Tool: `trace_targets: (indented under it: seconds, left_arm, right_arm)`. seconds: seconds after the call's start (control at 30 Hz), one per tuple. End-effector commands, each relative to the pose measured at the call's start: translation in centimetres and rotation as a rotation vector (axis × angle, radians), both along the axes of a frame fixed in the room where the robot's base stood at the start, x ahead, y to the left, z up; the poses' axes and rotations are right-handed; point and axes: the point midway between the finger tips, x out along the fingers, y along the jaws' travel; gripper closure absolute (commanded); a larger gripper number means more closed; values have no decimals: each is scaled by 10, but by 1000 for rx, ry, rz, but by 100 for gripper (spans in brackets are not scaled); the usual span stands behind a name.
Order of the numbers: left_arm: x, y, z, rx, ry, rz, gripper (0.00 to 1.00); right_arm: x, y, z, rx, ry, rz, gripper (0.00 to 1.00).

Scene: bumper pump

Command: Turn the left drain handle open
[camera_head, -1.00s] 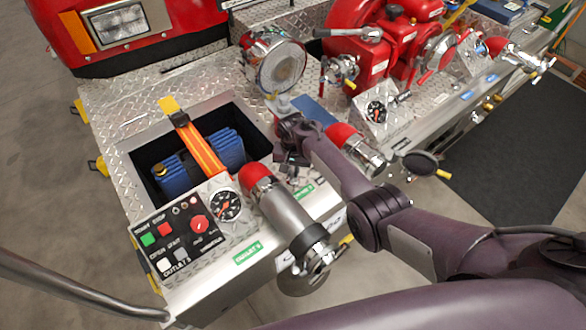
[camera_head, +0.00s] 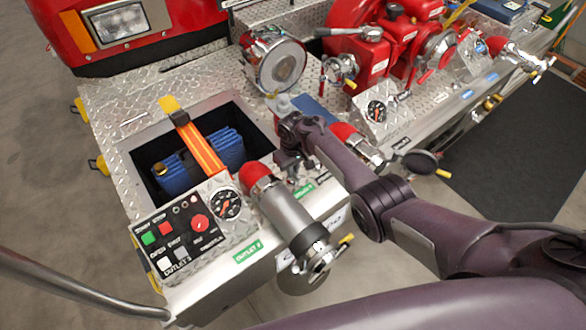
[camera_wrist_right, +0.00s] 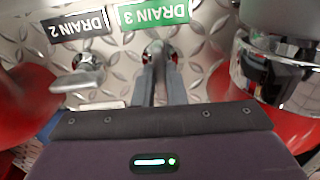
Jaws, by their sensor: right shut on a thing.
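The drain 3 handle (camera_wrist_right: 160,62) sits under the green DRAIN 3 label (camera_wrist_right: 153,14), which appears upside down in the right wrist view. My right gripper (camera_wrist_right: 160,75) has its two fingers close together on this handle, covering most of it. The drain 2 handle (camera_wrist_right: 76,82), a silver lever, is to the left in that view, untouched, below the black DRAIN 2 label (camera_wrist_right: 80,30). My left gripper is not in view.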

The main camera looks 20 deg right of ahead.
Motion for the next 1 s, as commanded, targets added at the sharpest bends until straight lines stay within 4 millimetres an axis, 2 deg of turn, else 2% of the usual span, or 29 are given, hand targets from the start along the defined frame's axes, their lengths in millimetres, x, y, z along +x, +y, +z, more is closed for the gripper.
trace_targets:
  seconds: [0.67, 0.7, 0.83, 1.0]
  left_arm:
    - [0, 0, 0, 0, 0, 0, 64]
    - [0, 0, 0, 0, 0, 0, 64]
    - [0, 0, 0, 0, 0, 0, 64]
    - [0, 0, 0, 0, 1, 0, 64]
  right_arm:
    - [1, 0, 0, 0, -1, 57, 100]
    - [1, 0, 0, 0, -1, 57, 84]
    - [0, 0, 0, 0, -1, 56, 67]
    - [0, 0, 0, 0, -1, 55, 67]
